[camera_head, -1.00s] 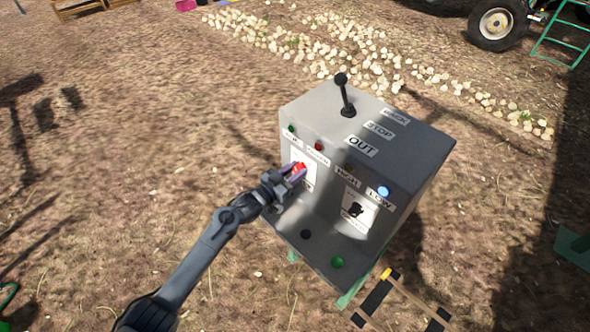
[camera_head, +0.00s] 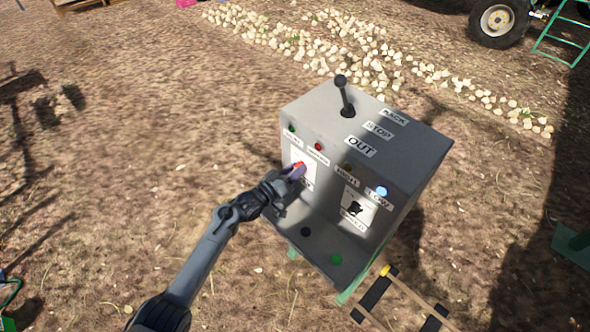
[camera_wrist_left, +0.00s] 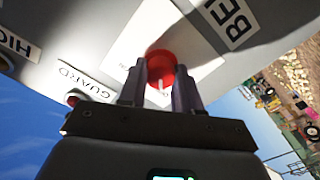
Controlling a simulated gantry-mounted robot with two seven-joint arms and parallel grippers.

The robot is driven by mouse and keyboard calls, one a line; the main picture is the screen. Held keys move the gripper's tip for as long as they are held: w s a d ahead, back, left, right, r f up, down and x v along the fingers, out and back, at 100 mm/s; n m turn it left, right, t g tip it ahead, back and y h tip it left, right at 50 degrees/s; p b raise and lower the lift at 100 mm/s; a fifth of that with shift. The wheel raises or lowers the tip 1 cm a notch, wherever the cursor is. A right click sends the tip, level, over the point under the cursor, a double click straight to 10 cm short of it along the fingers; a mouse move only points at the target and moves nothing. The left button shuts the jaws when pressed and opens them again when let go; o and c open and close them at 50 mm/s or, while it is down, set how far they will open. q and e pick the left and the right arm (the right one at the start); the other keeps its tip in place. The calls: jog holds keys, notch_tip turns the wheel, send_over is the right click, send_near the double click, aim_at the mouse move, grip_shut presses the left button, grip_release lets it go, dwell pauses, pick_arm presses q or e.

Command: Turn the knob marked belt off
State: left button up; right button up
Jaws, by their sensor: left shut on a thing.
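The red knob (camera_wrist_left: 160,62) sits on a white plate (camera_wrist_left: 126,52) on the console front; a label beginning "BE" (camera_wrist_left: 232,15) is beside it. A pale mark shows on the knob; small print on the plate is too small to read. My left gripper (camera_head: 296,171) is shut on the knob, with one finger on each side of it in the left wrist view (camera_wrist_left: 161,85). In the head view the gripper hides most of the red knob (camera_head: 299,164). My right gripper is not in view.
The grey console (camera_head: 320,225) carries a black lever (camera_head: 344,95) on top, a black knob (camera_head: 356,208) at right, a lit blue lamp (camera_head: 382,191), and a green button (camera_head: 336,260) low down. A "GUARD" label (camera_wrist_left: 84,80) is near my fingers. Onions (camera_head: 300,45) lie behind.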

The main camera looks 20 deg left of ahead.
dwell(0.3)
pick_arm(q)
jog(key=o, duration=1.1)
jog(key=shift+c, duration=0.2)
jog(key=p+v, duration=0.1)
jog(key=v, duration=1)
jog(key=shift+d, duration=0.1)
